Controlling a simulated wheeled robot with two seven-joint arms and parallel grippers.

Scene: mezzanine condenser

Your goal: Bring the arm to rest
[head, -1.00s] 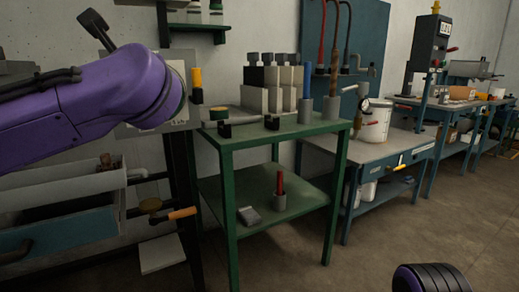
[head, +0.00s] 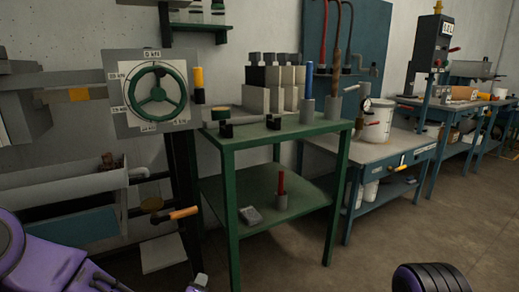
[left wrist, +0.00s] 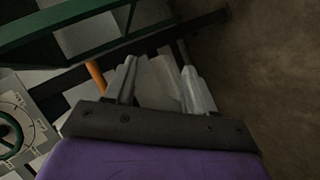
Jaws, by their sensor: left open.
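My left arm (head: 55,265) is low at the bottom left of the head view, in front of the shelf and trays. My left gripper (left wrist: 160,66) shows in the left wrist view, its two pale fingers apart with nothing held between them. A pale flat surface lies behind the fingers. In the head view only a small grey tip of it shows at the bottom edge. The green handwheel (head: 181,93) on its grey dial panel (head: 120,72) is in plain view, with no gripper on it. My right gripper is outside both views.
A green two-tier table (head: 285,143) stands right of the panel, holding blocks and a blue rod. An orange-handled lever (head: 184,213) sticks out below the panel. Grey trays (head: 70,188) are at left. A blue bench (head: 375,152) stands further right. Open floor lies in front.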

